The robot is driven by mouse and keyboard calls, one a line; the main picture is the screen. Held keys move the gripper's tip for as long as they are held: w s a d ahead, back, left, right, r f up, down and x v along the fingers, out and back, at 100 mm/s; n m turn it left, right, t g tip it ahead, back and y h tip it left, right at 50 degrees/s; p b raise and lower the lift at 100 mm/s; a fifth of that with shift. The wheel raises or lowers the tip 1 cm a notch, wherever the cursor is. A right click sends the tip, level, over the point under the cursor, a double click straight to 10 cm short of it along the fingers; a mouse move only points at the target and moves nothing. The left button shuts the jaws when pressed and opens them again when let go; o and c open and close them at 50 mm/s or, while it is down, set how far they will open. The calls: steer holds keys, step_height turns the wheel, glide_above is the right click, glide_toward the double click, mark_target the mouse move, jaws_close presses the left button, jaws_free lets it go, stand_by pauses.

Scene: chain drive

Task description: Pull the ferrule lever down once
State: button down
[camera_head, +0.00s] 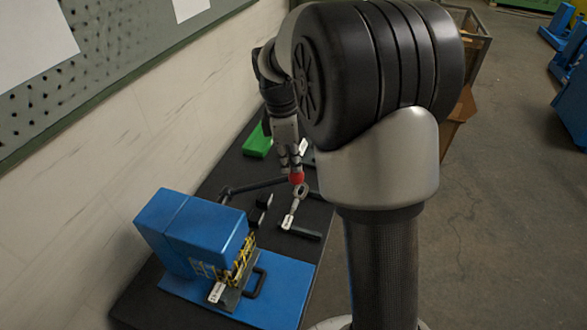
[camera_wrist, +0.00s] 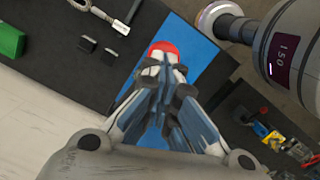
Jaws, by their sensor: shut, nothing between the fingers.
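The ferrule lever is a dark bar (camera_head: 258,186) with a red ball knob (camera_head: 297,177) at its end. It reaches out roughly level from beside the blue machine (camera_head: 190,232) on the dark bench. My gripper (camera_head: 291,168) is shut and empty, pointing down with its fingertips right at the red knob. In the wrist view the closed fingertips (camera_wrist: 167,64) overlap the lower part of the red knob (camera_wrist: 162,47). I cannot tell whether they touch it. The fingers hide most of the lever there.
An eye-ended metal tool (camera_head: 294,207) and small black blocks (camera_head: 262,203) lie on the bench (camera_head: 140,304). A green box (camera_head: 258,142) stands farther back. The wall (camera_head: 90,200) runs along the left. Open floor lies to the right.

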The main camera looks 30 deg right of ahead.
step_height(320, 180, down, 2)
steer(key=shift+a+f+b, duration=0.1)
steer(key=shift+a+b, duration=0.05)
steer(key=shift+b, duration=0.25)
steer(key=shift+w+a, duration=0.1)
steer(key=shift+w, duration=0.15)
steer(key=shift+w+a, duration=0.1)
steer(key=shift+s, duration=0.2)
steer(key=a+p, duration=0.1)
steer(key=w+a+r+p, duration=0.1)
steer(key=shift+w+a, duration=0.2)
steer(key=shift+a, duration=0.1)
